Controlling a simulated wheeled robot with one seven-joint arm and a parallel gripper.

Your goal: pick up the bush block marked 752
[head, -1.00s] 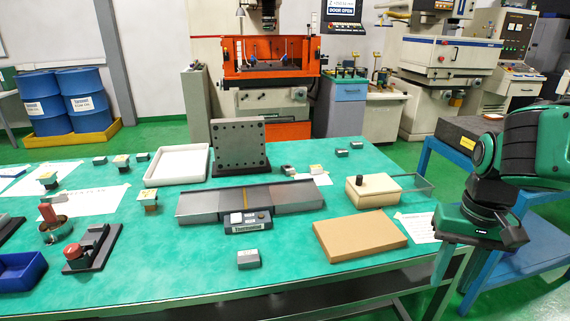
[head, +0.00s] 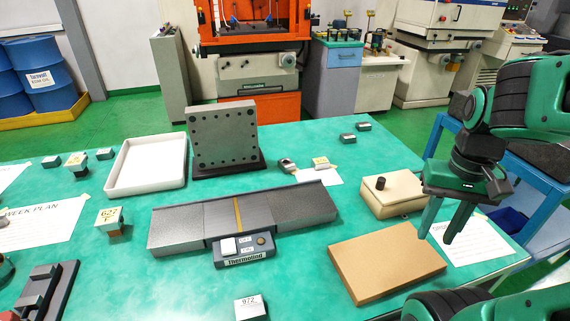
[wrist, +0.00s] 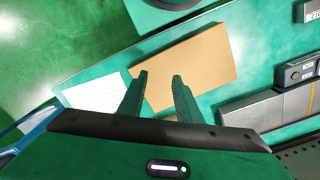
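I cannot read 752 on any block. A grey block (head: 250,308) at the table's front reads about 972; a block also shows at the wrist view's upper right (wrist: 313,12). A pale-topped block (head: 109,221) at left seems to read 627. Two small grey blocks (head: 347,138) (head: 363,126) sit at the back right, their marks too small to read. More small blocks (head: 51,162) (head: 105,154) stand at the back left. My gripper (head: 437,238) is open and empty, pointing down at the table's right side; in the wrist view its fingers (wrist: 160,76) are apart.
A tan slab (head: 385,262) and a beige box with a black knob (head: 395,196) lie near my gripper. A long grey plate (head: 290,208) with a small display unit (head: 244,250), an upright drilled plate (head: 223,140) and a white tray (head: 147,164) fill the middle.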

